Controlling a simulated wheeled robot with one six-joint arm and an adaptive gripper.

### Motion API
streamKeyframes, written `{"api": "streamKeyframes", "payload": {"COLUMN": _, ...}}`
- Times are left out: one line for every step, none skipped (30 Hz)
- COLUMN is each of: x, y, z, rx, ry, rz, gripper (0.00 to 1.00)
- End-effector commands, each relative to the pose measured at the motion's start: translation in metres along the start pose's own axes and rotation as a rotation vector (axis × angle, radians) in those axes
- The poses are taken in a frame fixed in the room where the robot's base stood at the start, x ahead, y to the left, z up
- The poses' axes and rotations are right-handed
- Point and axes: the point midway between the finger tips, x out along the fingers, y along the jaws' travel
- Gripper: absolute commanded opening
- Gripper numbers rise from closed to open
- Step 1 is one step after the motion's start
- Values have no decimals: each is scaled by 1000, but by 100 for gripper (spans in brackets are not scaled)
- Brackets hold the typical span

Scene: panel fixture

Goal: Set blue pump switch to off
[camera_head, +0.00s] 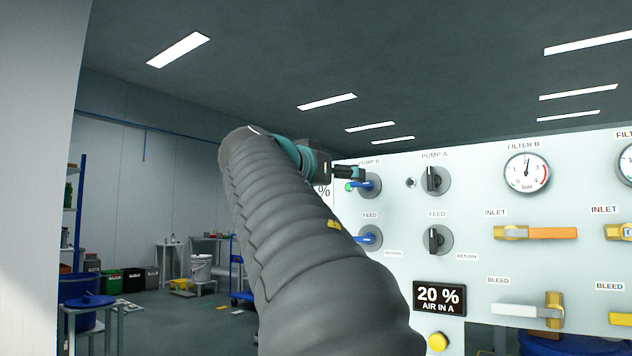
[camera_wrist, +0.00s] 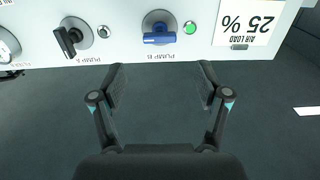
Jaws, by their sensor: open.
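The blue pump switch (camera_head: 370,184) sits on the white panel under the PUMP B label. Its blue handle lies about horizontal. In the wrist view, which is upside down, the blue pump switch (camera_wrist: 158,39) is on a round grey base at the top centre, with a lit green lamp (camera_wrist: 190,28) beside it. My gripper (camera_wrist: 161,68) is open and empty. Its two fingers point towards the panel, one to each side of the switch in the picture, and do not touch it. In the head view my gripper (camera_head: 356,172) partly covers the upper part of the switch.
A black PUMP A switch (camera_head: 434,180) and an unlit lamp (camera_head: 411,183) are to the right. A blue FEED switch (camera_head: 369,238) is below. An air load sign (camera_wrist: 249,22) shows 25 %. Valve handles (camera_head: 540,233) stick out further right.

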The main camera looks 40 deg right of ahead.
Motion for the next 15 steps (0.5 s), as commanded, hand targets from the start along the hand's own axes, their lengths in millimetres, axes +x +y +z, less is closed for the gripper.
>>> {"api": "streamKeyframes", "payload": {"x": 10, "y": 1, "z": -1, "rx": -1, "ry": -2, "rz": 5, "gripper": 75}}
{"api": "streamKeyframes", "payload": {"x": 15, "y": 1, "z": -1, "rx": -1, "ry": -1, "rz": 5, "gripper": 75}}
{"api": "streamKeyframes", "payload": {"x": 23, "y": 1, "z": -1, "rx": -2, "ry": -2, "rz": 5, "gripper": 75}}
{"api": "streamKeyframes", "payload": {"x": 28, "y": 1, "z": -1, "rx": -2, "ry": -2, "rz": 4, "gripper": 75}}
{"api": "streamKeyframes", "payload": {"x": 34, "y": 1, "z": -1, "rx": -1, "ry": -2, "rz": 4, "gripper": 75}}
{"api": "streamKeyframes", "payload": {"x": 41, "y": 1, "z": -1, "rx": -2, "ry": -2, "rz": 5, "gripper": 75}}
{"api": "streamKeyframes", "payload": {"x": 47, "y": 1, "z": -1, "rx": -1, "ry": -2, "rz": 4, "gripper": 75}}
{"api": "streamKeyframes", "payload": {"x": 52, "y": 0, "z": -1, "rx": -1, "ry": -3, "rz": 3, "gripper": 75}}
{"api": "streamKeyframes", "payload": {"x": 58, "y": 1, "z": -1, "rx": -1, "ry": -2, "rz": 3, "gripper": 75}}
{"api": "streamKeyframes", "payload": {"x": 63, "y": 1, "z": -1, "rx": -1, "ry": -1, "rz": 3, "gripper": 75}}
{"api": "streamKeyframes", "payload": {"x": 68, "y": 1, "z": -1, "rx": -1, "ry": -2, "rz": 3, "gripper": 75}}
{"api": "streamKeyframes", "payload": {"x": 73, "y": 0, "z": 0, "rx": -1, "ry": -2, "rz": 2, "gripper": 75}}
{"api": "streamKeyframes", "payload": {"x": 77, "y": 0, "z": 0, "rx": -2, "ry": -2, "rz": 1, "gripper": 75}}
{"api": "streamKeyframes", "payload": {"x": 80, "y": 0, "z": 0, "rx": -2, "ry": -2, "rz": 1, "gripper": 75}}
{"api": "streamKeyframes", "payload": {"x": 84, "y": 0, "z": 0, "rx": -2, "ry": -2, "rz": 1, "gripper": 75}}
